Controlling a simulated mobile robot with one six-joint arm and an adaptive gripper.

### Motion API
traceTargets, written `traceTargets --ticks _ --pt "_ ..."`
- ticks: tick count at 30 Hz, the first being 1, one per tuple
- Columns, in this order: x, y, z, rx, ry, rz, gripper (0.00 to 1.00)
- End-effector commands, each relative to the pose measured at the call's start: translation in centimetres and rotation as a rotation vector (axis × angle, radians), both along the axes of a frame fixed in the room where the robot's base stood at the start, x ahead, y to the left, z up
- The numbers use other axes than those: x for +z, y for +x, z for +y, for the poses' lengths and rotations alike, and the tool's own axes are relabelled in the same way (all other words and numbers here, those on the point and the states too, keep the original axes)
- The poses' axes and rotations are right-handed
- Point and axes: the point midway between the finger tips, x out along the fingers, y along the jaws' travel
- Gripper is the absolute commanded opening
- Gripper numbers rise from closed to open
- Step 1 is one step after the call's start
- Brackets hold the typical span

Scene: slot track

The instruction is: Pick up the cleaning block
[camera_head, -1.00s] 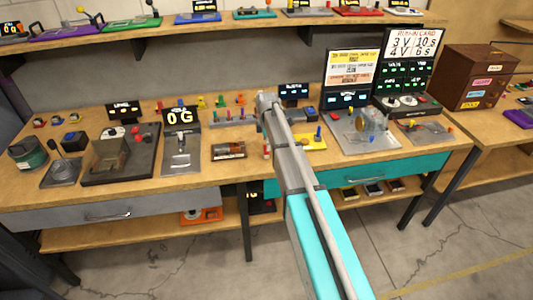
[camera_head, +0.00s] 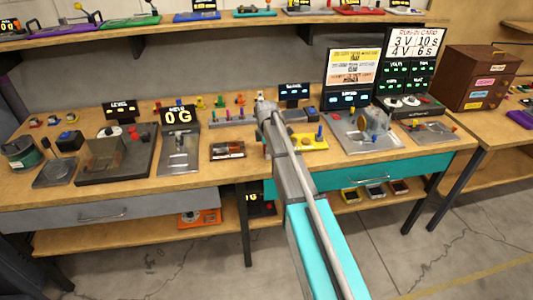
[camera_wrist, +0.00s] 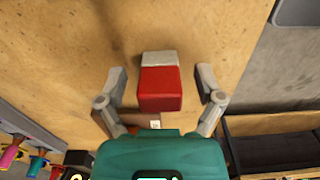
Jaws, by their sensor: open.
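The cleaning block (camera_wrist: 160,90), a small red block with a pale grey-white end, stands out against the wooden bench top in the wrist view. It lies between the two grey fingers of my gripper (camera_wrist: 161,80). The gripper is open, with a visible gap on each side of the block, and neither finger touches it. In the head view my arm hides the gripper and the block.
In the head view, a small tray with a cylinder (camera_head: 227,150) lies left of my arm. A yellow piece (camera_head: 312,142) is close on the right. A "0 G" display (camera_head: 179,115) stands further left. The teal drawer front (camera_head: 360,176) is below the bench edge.

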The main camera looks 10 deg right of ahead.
Motion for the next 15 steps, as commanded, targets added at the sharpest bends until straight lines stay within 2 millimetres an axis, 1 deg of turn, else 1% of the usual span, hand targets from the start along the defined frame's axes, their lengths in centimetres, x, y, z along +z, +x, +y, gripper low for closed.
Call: traceTargets --ticks 11,13,15 --pt "0.02 0.00 0.01 0.000 0.000 0.000 0.86" --pt "0.02 0.00 0.02 0.000 0.000 0.000 0.76" --pt "0.02 0.00 0.02 0.000 0.000 0.000 0.63"
